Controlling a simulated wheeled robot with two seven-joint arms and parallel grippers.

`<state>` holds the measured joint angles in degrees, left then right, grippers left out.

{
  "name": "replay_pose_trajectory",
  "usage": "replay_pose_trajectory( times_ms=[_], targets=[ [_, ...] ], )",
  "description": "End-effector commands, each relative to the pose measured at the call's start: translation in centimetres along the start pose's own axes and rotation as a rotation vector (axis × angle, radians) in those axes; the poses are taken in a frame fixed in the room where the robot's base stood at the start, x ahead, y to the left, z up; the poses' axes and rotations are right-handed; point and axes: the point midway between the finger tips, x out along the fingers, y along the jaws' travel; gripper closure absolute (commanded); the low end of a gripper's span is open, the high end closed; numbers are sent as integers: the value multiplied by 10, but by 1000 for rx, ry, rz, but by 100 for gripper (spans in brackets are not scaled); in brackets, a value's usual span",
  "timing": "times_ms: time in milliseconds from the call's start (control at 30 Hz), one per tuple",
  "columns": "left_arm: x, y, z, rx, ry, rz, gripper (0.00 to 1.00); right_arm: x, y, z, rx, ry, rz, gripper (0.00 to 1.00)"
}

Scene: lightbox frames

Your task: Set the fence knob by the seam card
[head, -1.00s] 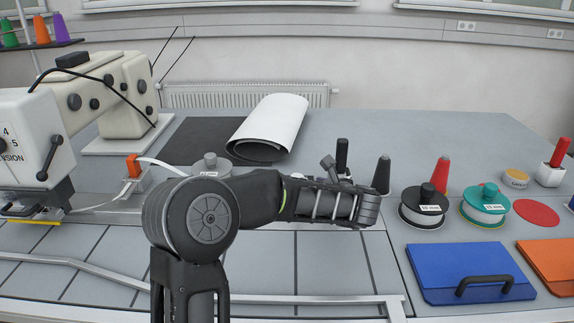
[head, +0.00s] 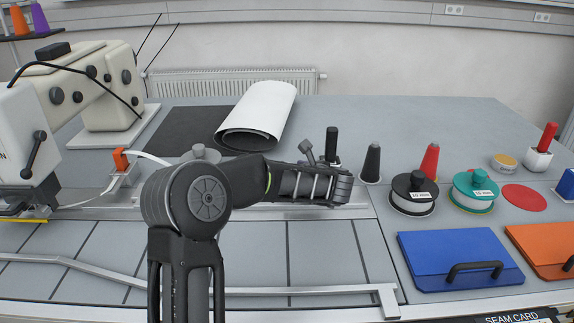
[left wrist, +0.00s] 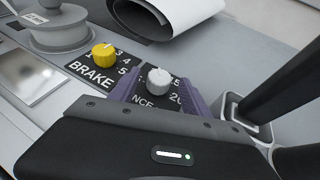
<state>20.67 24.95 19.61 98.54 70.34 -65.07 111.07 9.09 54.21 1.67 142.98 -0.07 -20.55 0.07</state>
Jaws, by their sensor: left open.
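In the left wrist view, the white-grey fence knob (left wrist: 158,80) stands on a dark plate lettered "NCE", the rest of the word hidden. The number 20 shows on its right. Which number it points at is too small to tell. My left gripper (left wrist: 158,94) is open, its purple fingers on either side of the knob; contact cannot be told. In the head view my forearm hides the knob and the fingertips. The seam card (head: 512,319) shows only its top edge and title at the bottom right; its content is out of frame. My right gripper is not in view.
A yellow brake knob (left wrist: 104,55) is left of the fence knob. A black upright post (head: 332,143) stands by my forearm's end. Cones, a black-topped spool (head: 413,195), a green-topped spool (head: 475,190) and a blue folder (head: 460,258) lie right. A sewing machine (head: 90,85) is left.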

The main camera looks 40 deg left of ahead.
Motion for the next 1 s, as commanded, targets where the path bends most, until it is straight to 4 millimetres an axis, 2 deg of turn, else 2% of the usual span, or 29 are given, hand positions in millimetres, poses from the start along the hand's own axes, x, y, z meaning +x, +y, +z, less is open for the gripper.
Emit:
replay_pose_trajectory(
  times_ms=[100,200,533,1000],
  targets=[
    [17,0,0,0,2,2,45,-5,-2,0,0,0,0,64],
    [26,0,0,0,1,1,45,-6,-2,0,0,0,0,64],
    [30,0,0,0,0,0,45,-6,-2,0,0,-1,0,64],
    [30,0,0,0,0,0,83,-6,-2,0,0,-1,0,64]
  ],
)
